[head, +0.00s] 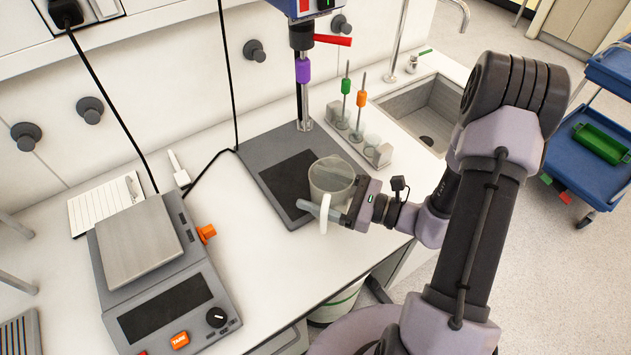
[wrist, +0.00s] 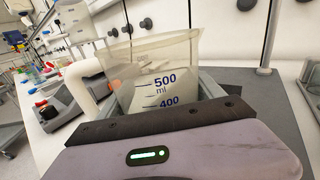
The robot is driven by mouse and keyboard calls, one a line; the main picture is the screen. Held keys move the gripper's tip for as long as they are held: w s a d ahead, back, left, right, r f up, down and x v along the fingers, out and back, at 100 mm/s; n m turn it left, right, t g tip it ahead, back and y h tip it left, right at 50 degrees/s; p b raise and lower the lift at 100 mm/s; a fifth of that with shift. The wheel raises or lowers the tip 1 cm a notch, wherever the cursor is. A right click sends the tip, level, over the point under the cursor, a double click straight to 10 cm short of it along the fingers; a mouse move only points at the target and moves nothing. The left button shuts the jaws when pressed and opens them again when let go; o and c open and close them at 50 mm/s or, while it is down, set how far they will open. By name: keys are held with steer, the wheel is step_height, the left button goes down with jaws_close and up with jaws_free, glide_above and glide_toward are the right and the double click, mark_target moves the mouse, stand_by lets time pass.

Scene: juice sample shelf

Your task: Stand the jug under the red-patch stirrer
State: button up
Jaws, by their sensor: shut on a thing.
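The jug (head: 335,176) is clear plastic with a pale handle. In the wrist view the jug (wrist: 185,62) shows blue 500 and 400 ml marks and stands roughly upright in my gripper (wrist: 165,110). In the head view my gripper (head: 335,212) is shut on it from the right front. The stirrer (head: 303,35) has a red patch (head: 304,6) on its head and a purple collar on its shaft. Its grey base plate (head: 262,150) has a dark pad. The jug is over the plate's right front part, to the front of the shaft; contact with the plate is unclear.
A balance (head: 150,240) stands left on the white bench, with a notepad (head: 90,208) behind it. A rack (head: 372,150) with green and orange stirring rods is right of the plate, close to the jug. A sink (head: 430,110) is beyond.

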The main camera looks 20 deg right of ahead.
steer(key=shift+w+d+f, duration=0.15)
steer(key=shift+w, duration=0.15)
steer(key=shift+w+a+f, duration=0.1)
steer(key=shift+w+a, duration=0.25)
steer(key=shift+w, duration=0.15)
steer(key=w, duration=0.2)
steer(key=w+a, duration=0.1)
steer(key=shift+w+f, duration=0.1)
steer(key=shift+f, duration=0.25)
steer(key=shift+w+a+f+b, duration=0.1)
steer(key=shift+w+a+b, duration=0.15)
steer(key=shift+w, duration=0.85)
steer(key=shift+w+a+f+b, duration=0.1)
steer(key=shift+w+a, duration=0.25)
steer(key=shift+w, duration=0.7)
steer(key=shift+f+b, duration=0.25)
steer(key=shift+b, duration=0.05)
steer(key=o, duration=2)
steer(key=shift+o, duration=0.2)
steer(key=shift+s, duration=0.1)
